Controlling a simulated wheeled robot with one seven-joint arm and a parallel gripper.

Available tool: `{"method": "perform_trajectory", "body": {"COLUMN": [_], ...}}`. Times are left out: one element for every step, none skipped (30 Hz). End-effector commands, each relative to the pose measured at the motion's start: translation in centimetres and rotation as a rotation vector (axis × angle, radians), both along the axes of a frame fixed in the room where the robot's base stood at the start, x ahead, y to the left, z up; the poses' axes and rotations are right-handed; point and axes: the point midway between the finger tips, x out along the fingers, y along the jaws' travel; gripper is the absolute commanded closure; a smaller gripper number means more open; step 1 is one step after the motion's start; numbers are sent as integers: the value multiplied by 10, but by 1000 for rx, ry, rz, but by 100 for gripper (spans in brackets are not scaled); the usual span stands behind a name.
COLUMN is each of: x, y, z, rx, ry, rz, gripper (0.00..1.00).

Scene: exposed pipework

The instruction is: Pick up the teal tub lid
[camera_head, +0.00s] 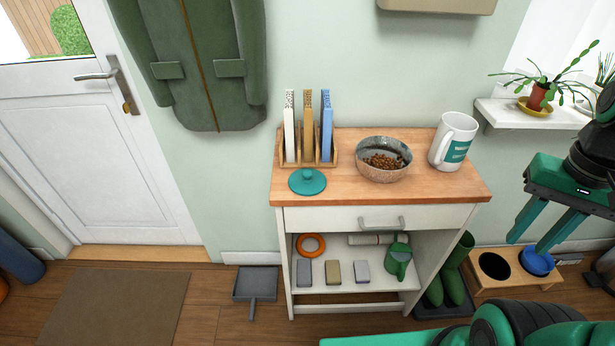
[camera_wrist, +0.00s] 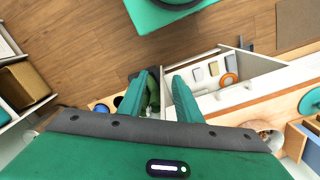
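The teal tub lid (camera_head: 307,181) lies flat near the front left of the wooden cabinet top (camera_head: 330,202), its round knob up. It also shows at the right edge of the wrist view (camera_wrist: 309,102), partly cut off. My gripper (camera_head: 528,243) is far to the right of the lid, beyond the cabinet's right side, pointing down. Its two fingers are apart with nothing between them, as the wrist view also shows (camera_wrist: 163,82).
Behind the lid stands a wooden rack (camera_head: 326,158) with upright books or boards. To its right are a speckled bowl (camera_head: 367,175) with brown pieces and a white mug (camera_head: 449,135). Wood in front and right of the lid is bare. A plant shelf (camera_head: 530,117) juts out at right.

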Motion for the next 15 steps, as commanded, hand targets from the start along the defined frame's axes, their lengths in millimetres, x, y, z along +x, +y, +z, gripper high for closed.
{"method": "perform_trajectory", "body": {"x": [0,0,0,-2,-7,-5,0,7,19,30,43,62,78,94,116], "y": [0,0,0,0,1,2,3,5,9,13,19,28,37,49,66], "z": [0,0,0,1,5,6,7,8,10,11,12,15,16,18,20], "rx": [0,0,0,-1,-2,-5,-10,-14,-24,-30,-38,-48,-56,-61,-68], "ry": [0,0,0,-3,-13,-20,-25,-31,-43,-50,-64,-81,-99,-118,-143], "rz": [0,0,1,4,11,25,41,62,100,134,174,235,286,340,414], "gripper": [69,69,59,59,59,59,59,59,59,59,59,59,59,59,59]}}
